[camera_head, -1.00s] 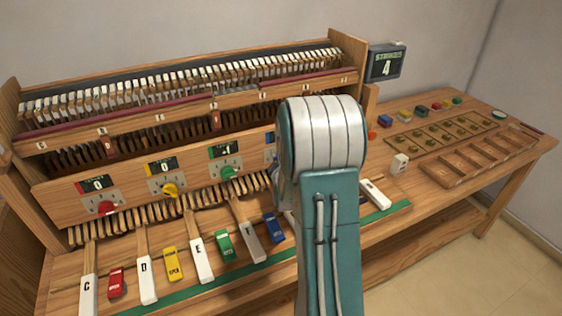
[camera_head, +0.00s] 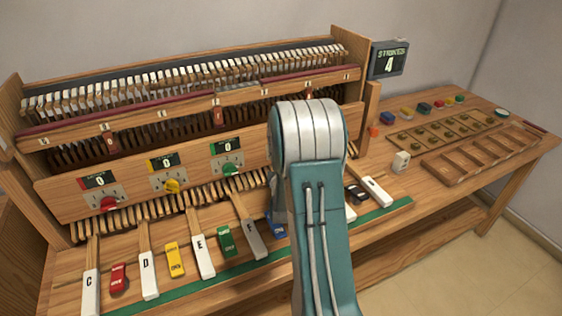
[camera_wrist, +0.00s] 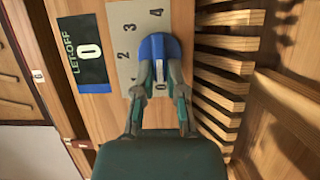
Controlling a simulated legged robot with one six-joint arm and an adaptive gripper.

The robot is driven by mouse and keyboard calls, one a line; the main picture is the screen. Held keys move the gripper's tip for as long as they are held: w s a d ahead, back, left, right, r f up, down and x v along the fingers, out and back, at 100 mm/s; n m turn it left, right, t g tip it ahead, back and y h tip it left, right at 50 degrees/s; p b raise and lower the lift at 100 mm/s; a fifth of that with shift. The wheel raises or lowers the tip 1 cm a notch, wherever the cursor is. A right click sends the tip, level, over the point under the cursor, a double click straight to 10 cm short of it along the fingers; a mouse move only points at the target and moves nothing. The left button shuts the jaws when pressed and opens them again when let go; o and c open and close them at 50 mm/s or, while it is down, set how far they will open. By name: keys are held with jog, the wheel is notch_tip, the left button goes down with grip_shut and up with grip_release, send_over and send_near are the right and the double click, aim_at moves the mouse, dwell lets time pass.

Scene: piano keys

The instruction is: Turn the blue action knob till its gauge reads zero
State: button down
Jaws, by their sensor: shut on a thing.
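The blue knob (camera_wrist: 156,46) shows in the wrist view on a pale dial plate with numbers around it. My gripper (camera_wrist: 160,84) is shut on the knob, with a finger on each side of its pale-marked grip. The blue knob's gauge (camera_wrist: 89,50), labelled LET-OFF, reads 0 beside the plate. In the head view my arm hides the blue knob, its gauge and most of my gripper.
Red (camera_head: 108,203), yellow (camera_head: 171,185) and green (camera_head: 230,169) knobs sit left of my arm, their gauges reading 0. Lettered white keys and coloured tabs line the front. The strikes display (camera_head: 388,60) reads 4. A compartment tray (camera_head: 480,160) lies at right.

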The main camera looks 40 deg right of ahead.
jog(key=shift+a+f, duration=0.1)
jog(key=shift+f, duration=0.15)
jog(key=c, duration=0.8)
grip_release()
jog(key=shift+o, duration=0.5)
jog(key=shift+r, duration=0.1)
jog(key=v, duration=1.1)
jog(key=shift+s+a, duration=0.2)
jog(key=shift+s, duration=0.1)
